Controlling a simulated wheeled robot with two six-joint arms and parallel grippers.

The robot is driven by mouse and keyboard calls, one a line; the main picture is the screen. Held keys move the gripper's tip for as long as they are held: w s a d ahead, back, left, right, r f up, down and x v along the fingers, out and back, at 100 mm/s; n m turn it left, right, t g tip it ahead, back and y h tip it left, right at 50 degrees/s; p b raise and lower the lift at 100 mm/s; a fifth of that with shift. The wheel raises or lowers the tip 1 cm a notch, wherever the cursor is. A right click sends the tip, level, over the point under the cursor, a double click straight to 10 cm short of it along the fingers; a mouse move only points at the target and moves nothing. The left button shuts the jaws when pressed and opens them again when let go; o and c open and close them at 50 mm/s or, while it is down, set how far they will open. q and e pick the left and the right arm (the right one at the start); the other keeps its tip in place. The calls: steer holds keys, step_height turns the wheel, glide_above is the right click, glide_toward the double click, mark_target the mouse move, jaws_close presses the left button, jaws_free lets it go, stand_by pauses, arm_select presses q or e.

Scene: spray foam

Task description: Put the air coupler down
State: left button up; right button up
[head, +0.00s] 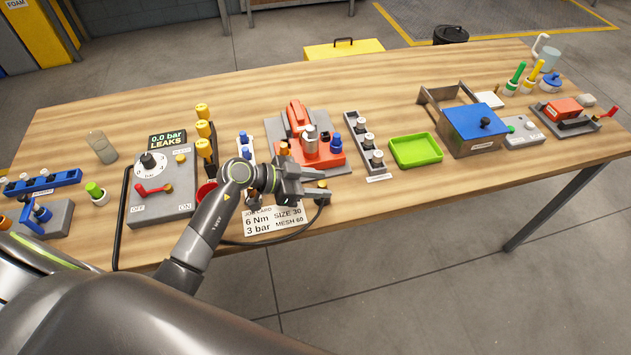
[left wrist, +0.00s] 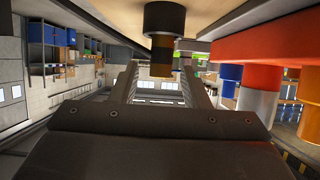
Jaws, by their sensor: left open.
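The air coupler (head: 322,185) appears to be the dark piece with a brass tip at the end of the black hose, by the table's front edge. In the left wrist view a black cylinder with a brass end (left wrist: 162,48), likely the coupler, lines up with the gap between the fingers. My left gripper (head: 314,187) is open, low over the table, its fingers pointing right towards the coupler. The fingers (left wrist: 162,88) show no grip on it. Whether they touch it is unclear. My right gripper is not in view.
The job card (head: 275,220) lies just in front of my gripper. The orange-red fixture (head: 320,155) stands close behind it. The control box (head: 163,188) is to the left. A green tray (head: 415,151) lies to the right, with bare wood in front of it.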

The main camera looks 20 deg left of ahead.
arm_select(q)
steer(key=b+v, duration=0.1)
steer(key=v, duration=1.1)
steer(key=shift+r, duration=0.1)
